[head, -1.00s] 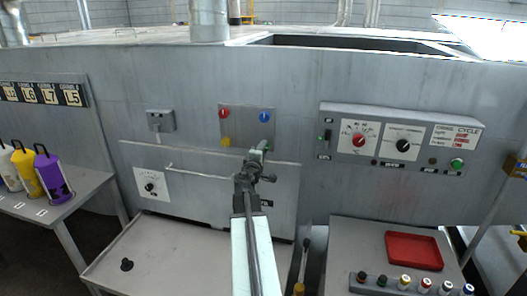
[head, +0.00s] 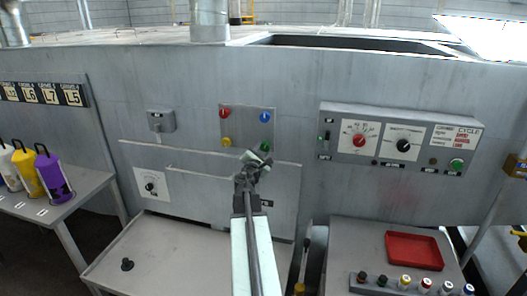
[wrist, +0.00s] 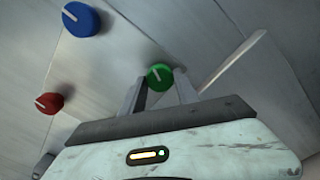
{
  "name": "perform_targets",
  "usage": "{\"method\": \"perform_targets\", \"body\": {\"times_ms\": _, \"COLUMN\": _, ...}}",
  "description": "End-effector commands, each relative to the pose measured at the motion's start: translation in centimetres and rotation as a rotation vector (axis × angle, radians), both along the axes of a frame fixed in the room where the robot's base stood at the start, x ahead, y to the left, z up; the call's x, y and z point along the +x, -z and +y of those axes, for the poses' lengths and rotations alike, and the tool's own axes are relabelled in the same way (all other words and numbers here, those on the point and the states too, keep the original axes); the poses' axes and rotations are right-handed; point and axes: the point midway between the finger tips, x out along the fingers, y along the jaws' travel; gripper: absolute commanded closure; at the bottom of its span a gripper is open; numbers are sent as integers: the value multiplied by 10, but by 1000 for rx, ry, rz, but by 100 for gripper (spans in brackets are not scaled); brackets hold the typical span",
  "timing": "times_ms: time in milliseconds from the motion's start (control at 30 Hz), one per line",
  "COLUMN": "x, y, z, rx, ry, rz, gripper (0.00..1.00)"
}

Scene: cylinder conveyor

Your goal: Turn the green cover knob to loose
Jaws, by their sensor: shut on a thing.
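The green cover knob (head: 265,146) is at the lower right of a small grey panel (head: 245,117) on the machine front. My gripper (head: 262,158) is tilted in front of the panel. In the wrist view my gripper (wrist: 160,82) has a finger on each side of the knob and is shut on it. The knob's lower part is hidden in the head view.
On the same panel are a red knob (head: 224,113), a blue knob (head: 265,117) and a yellow knob (head: 227,142). A long handle (head: 200,173) on the drawer front is below. A control box (head: 400,140) is at right, above a red tray (head: 414,250).

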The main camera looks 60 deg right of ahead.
Motion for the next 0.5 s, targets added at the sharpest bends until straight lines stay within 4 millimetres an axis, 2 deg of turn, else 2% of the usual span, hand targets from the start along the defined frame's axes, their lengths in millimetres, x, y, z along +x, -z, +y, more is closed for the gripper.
{"method": "perform_targets", "body": {"times_ms": 200, "x": 0, "y": 1, "z": 1, "rx": -49, "ry": -2, "rz": 159, "gripper": 100}}
{"method": "perform_targets", "body": {"times_ms": 500, "x": 0, "y": 1, "z": 1, "rx": -95, "ry": -2, "rz": 304, "gripper": 100}}
